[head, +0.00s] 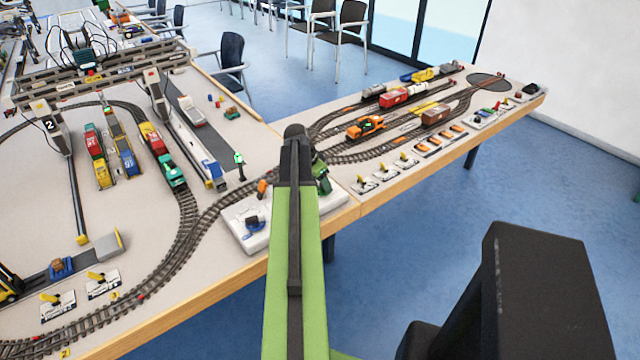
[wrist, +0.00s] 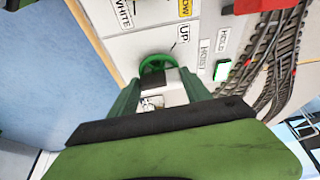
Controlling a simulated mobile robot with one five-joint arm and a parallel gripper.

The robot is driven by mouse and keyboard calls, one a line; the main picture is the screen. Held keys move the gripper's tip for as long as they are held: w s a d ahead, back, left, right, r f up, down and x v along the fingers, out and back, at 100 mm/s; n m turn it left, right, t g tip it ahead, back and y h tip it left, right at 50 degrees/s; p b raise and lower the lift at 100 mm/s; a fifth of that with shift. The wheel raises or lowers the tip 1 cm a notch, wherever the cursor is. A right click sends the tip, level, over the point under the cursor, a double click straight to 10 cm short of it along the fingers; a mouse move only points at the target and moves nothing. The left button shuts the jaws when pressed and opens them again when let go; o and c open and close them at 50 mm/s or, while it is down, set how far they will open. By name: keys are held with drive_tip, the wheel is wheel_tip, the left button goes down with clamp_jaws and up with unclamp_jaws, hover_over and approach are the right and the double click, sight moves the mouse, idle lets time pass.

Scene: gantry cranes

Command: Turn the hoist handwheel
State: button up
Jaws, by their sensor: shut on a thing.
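The hoist handwheel (wrist: 157,62) is a green spoked wheel at the top middle of the wrist view, beside a label reading "UP" and near one reading "HOIST". My gripper (wrist: 162,80) reaches to it from below, one green finger on each side. The jaws are shut on the handwheel, though their exact contact is hard to see. In the head view my green arm reaches forward to the table's front edge, and my gripper (head: 321,178) shows only partly behind its dark end. The wheel is hidden there.
A white control panel (head: 246,228) lies left of my arm. Open blue floor (head: 420,230) lies in front of the table.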

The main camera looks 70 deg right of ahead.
drive_tip(key=n, duration=0.1)
drive_tip(key=n+t, duration=0.1)
drive_tip(key=n, duration=0.1)
drive_tip(key=shift+s+d+r+n+h, duration=0.1)
drive_tip(key=shift+s+d+n+h, duration=0.15)
drive_tip(key=shift+n+h, duration=0.15)
drive_tip(key=n+t, duration=0.1)
drive_tip(key=n, duration=0.1)
drive_tip(key=n+t, duration=0.1)
drive_tip(key=n, duration=0.2)
drive_tip(key=shift+w+t, duration=0.1)
drive_tip(key=shift+t, duration=0.2)
drive_tip(key=shift+n, duration=0.4)
drive_tip(key=o, duration=1.4)
drive_tip(key=shift+c, duration=0.2)
